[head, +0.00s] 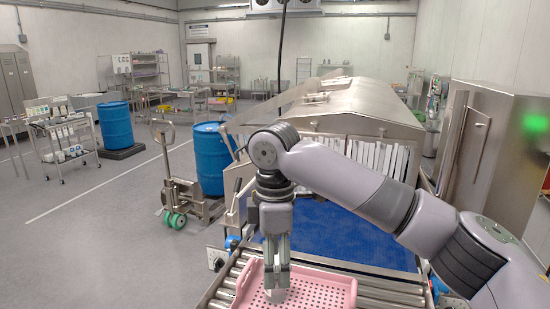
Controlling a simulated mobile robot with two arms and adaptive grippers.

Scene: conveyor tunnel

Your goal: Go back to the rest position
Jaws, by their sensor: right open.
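My right gripper (276,283) points straight down, low over a pink perforated tray (325,287). It is open. A small pale object (275,296) shows at its fingertips; I cannot tell whether they touch it. The tray sits on the metal rollers (385,291) at the bottom of the view, and its near part is cut off by the frame. My right arm reaches in from the right, across the front of the tunnel. My left gripper is not in view.
A blue conveyor belt (345,237) leads into a steel tunnel (365,105) with a strip curtain (380,158). A blue drum (212,160) on a lifting truck (182,200) stands left of it. A steel cabinet (490,140) stands at right.

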